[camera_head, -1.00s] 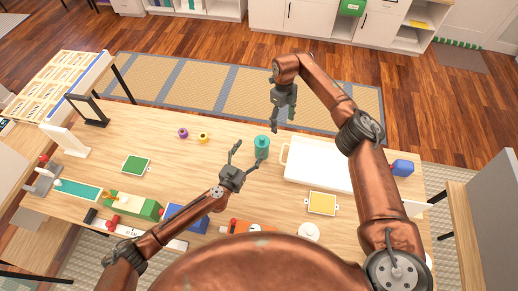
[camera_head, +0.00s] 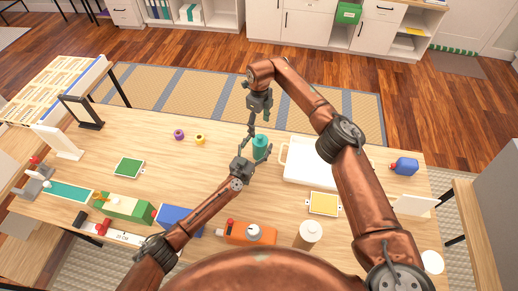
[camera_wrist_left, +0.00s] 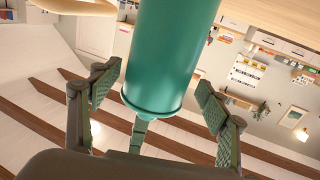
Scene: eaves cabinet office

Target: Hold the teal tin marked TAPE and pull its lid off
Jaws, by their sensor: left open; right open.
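The teal tin (camera_head: 260,147) stands upright on the table, left of the white tray. It also fills the upper middle of the left wrist view (camera_wrist_left: 170,50). No marking on it can be read. My left gripper (camera_head: 253,154) is open with its fingers on either side of the tin; the left wrist view shows gaps between the tin and the finger pads (camera_wrist_left: 155,95). My right gripper (camera_head: 252,127) is open, pointing down just above and slightly left of the tin's top. The lid's seam cannot be made out.
A white tray (camera_head: 287,172) stands close right of the tin. A purple roll (camera_head: 179,134) and a yellow roll (camera_head: 200,139) lie to the left. An orange device (camera_head: 238,234), a blue box (camera_head: 180,216) and a brown-and-white cylinder (camera_head: 309,234) are nearer.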

